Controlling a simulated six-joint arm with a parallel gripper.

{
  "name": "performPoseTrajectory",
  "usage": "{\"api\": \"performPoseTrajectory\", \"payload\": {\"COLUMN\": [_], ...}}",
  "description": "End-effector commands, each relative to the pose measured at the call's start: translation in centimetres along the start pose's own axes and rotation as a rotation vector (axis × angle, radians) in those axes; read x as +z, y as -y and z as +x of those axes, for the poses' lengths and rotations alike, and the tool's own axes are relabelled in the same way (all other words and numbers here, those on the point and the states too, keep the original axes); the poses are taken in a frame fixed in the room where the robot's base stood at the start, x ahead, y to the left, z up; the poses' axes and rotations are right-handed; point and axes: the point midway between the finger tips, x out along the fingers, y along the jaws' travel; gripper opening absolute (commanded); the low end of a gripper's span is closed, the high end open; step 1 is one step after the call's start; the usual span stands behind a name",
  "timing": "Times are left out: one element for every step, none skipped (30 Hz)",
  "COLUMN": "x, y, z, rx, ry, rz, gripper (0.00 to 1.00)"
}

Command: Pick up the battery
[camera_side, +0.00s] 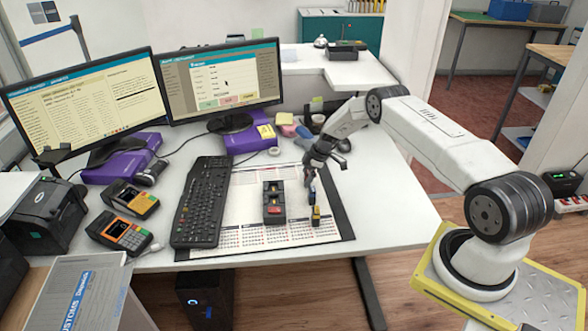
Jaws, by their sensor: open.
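A small yellow-and-dark block (316,214), which looks like the battery, stands on the desk mat near its right side. A narrow dark, bluish piece rises just above and behind it; I cannot tell whether it belongs to the block. My gripper (327,166) is open, above and behind the block, with its fingers pointing down. No grip on the block shows. A dark cradle (273,193) with a red part at its front lies on the mat to the left of the block.
A black keyboard (202,200) lies left of the cradle. Two card terminals (126,231) and two monitors (222,82) stand farther left and behind. Tape rolls and sticky notes lie behind the mat (335,207). The desk's right side is clear.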

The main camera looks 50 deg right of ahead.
Motion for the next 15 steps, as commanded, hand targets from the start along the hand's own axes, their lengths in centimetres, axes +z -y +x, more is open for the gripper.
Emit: {"api": "performPoseTrajectory", "payload": {"x": [0.0, 0.0, 0.0, 0.0, 0.0, 0.0, 0.0, 0.0, 0.0, 0.0, 0.0, 0.0, 0.0, 0.0, 0.0], "y": [0.0, 0.0, 0.1, 0.1, 0.0, 0.0, 0.0, 0.0, 0.0, 0.0, 0.0, 0.0, 0.0, 0.0, 0.0], "z": [0.6, 0.8, 1.1, 1.3, 1.5, 1.6, 1.8, 1.8, 1.9, 2.0, 2.0, 2.0, 2.0, 2.0, 2.0], "rx": [-0.001, -0.001, -0.001, -0.001, -0.001, -0.001, -0.001, -0.001, 0.0, 0.0, 0.0, 0.0, 0.0, 0.0, 0.0], "ry": [0.001, 0.0, 0.001, 0.001, 0.001, 0.001, 0.001, 0.001, 0.001, 0.0, 0.0, 0.0, 0.0, 0.0, 0.0], "rz": [-0.001, -0.001, -0.001, -0.001, -0.001, -0.001, -0.001, -0.001, -0.001, -0.001, 0.0, 0.0, -0.001, 0.0, 0.0], "gripper": [0.94, 0.94, 0.94, 0.94, 0.94, 0.94, 0.94, 0.94, 0.94, 0.94, 0.94, 0.94, 0.94, 0.94, 0.94]}}
